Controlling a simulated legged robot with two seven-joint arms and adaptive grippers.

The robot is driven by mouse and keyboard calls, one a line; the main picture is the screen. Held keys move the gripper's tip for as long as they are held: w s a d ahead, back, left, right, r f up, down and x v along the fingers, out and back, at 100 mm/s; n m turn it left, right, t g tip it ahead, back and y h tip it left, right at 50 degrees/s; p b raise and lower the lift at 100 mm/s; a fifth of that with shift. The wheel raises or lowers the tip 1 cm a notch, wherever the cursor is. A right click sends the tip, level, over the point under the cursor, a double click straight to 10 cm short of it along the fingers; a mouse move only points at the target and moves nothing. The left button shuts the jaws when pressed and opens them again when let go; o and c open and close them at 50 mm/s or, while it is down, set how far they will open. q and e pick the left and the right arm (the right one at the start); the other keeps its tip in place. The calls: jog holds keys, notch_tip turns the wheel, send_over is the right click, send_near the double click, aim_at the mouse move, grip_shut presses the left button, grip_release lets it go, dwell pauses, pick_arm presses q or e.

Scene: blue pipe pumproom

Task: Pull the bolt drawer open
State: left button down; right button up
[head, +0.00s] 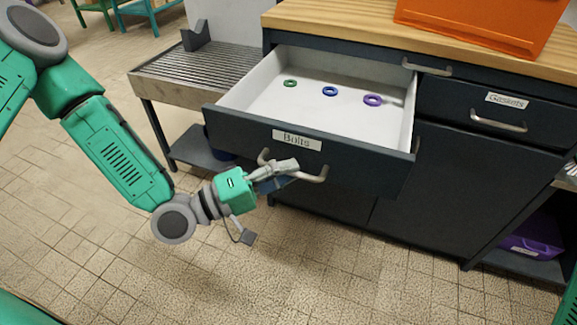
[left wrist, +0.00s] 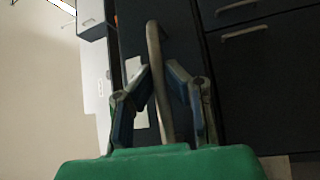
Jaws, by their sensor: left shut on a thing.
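The drawer labelled "Bolts" (head: 235,121) stands pulled out from the dark cabinet in the head view. Its white inside holds a green ring (head: 290,83), a blue ring (head: 330,91) and a purple ring (head: 372,100). The drawer handle (head: 316,178) is a metal bar on the dark front, below the label (head: 297,140). My left gripper (head: 284,170) is at the handle and shut on it. In the left wrist view the handle bar (left wrist: 158,75) runs between the two fingers (left wrist: 160,95). My right gripper is not in view.
A drawer labelled "Gaskets" (head: 476,110) is closed at the right. An orange bin (head: 490,22) stands on the wooden worktop (head: 340,22). A slatted metal table (head: 195,72) adjoins the cabinet's left side. A purple bin (head: 533,240) sits low at the right. The tiled floor before the drawer is clear.

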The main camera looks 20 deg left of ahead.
pick_arm(q)
jog(key=shift+s+f, duration=0.1)
jog(key=shift+f, duration=0.25)
jog(key=c, duration=1.6)
grip_release()
jog(key=shift+d+r, duration=0.1)
jog(key=shift+r, duration=0.1)
jog(key=v, duration=1.2)
